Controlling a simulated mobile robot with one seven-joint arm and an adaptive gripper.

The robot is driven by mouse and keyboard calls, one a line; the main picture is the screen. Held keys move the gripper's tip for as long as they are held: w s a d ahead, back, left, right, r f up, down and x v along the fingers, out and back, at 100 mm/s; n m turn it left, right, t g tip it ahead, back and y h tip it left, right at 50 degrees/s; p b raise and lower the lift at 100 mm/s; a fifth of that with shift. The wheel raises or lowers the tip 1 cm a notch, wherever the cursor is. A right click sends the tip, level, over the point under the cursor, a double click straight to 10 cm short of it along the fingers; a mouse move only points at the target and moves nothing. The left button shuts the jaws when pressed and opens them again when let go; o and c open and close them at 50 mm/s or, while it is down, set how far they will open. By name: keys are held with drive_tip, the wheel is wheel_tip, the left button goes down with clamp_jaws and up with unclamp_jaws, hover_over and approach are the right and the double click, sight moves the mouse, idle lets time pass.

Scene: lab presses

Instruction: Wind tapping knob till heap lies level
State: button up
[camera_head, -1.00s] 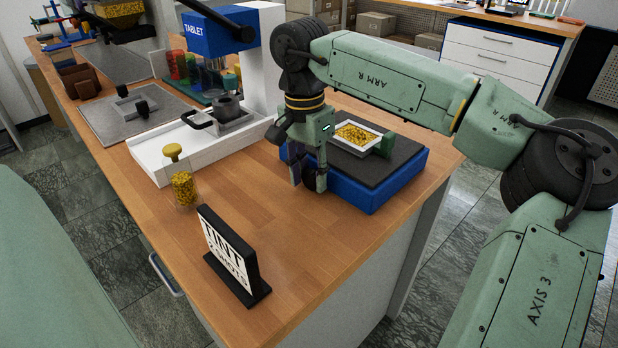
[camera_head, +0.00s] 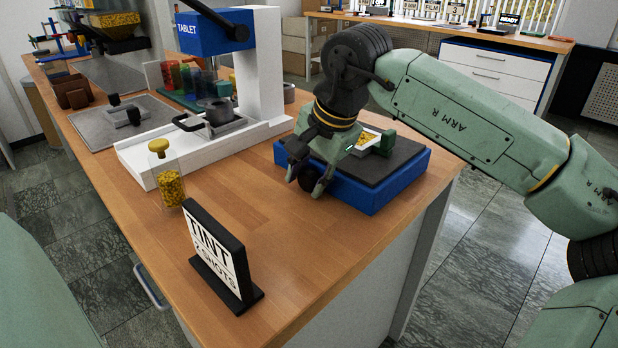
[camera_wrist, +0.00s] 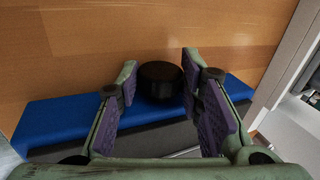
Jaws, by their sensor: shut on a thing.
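The tapping unit is a blue base (camera_head: 378,200) with a dark top plate (camera_head: 402,158), near the bench's right edge. A pale tray (camera_head: 385,146) on it holds yellow granules (camera_head: 369,138). My arm hides part of the tray, so I cannot tell how level the heap is. A round black knob (camera_wrist: 160,84) sits at the base's front side. In the wrist view it lies between my two fingers. My gripper (camera_head: 309,186) is shut on the knob, tilted, at the front left of the base. The wrist view shows no granules.
A black-framed TINT sign (camera_head: 222,258) stands at the front of the bench. A jar of yellow granules (camera_head: 168,182) stands left of my gripper. Behind is a white and blue TABLET press (camera_head: 217,32). The wood between sign and base is clear.

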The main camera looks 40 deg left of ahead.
drive_tip(key=shift+r, duration=0.15)
drive_tip(key=o, duration=1.1)
drive_tip(key=shift+o, duration=0.2)
drive_tip(key=v, duration=1.1)
drive_tip(key=shift+r, duration=0.4)
drive_tip(key=shift+d, duration=0.1)
